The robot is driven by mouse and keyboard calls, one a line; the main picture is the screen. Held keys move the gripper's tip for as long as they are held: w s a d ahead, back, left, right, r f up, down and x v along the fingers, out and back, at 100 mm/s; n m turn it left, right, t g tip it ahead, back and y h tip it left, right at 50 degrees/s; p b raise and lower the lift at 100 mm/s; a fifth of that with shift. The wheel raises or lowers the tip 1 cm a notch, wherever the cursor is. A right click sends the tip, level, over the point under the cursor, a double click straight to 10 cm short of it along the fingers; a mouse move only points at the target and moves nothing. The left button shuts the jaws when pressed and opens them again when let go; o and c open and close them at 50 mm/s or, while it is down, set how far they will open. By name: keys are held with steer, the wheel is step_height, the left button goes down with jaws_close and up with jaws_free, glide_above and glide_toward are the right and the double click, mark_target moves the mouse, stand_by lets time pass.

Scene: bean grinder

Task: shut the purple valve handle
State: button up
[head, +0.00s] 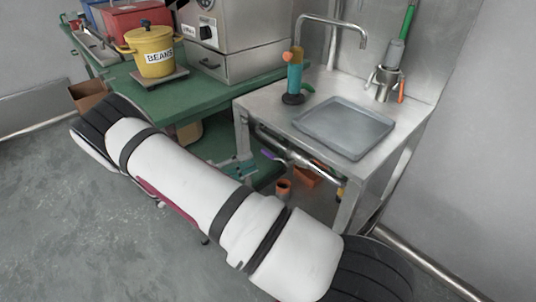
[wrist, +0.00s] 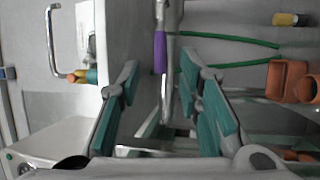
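The purple valve handle (head: 267,154) is under the steel sink table, by the pipe at its front left. It also shows in the wrist view as a short purple grip (wrist: 160,52) beside a metal pipe (wrist: 167,95). My gripper (head: 240,168) is low beside the table's left front leg, just left of the handle, and partly hidden by my arm. In the wrist view my gripper (wrist: 163,75) is open, its teal pads apart. The handle shows beyond and between the fingertips, with no grip on it visible. The valve body is hard to make out.
The sink table (head: 270,110) carries a grey tray (head: 345,127) and a faucet (head: 340,22). Its front leg (head: 350,203) stands right of the handle. Orange containers (head: 306,177) sit below. A green table (head: 200,95) holds a yellow beans pot (head: 152,48). Green hoses (wrist: 225,38) run near the handle.

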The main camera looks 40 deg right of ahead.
mark_target(268, 152)
steer(key=x, duration=0.7)
steer(key=shift+d, duration=0.15)
steer(key=shift+c, duration=0.2)
jaws_close()
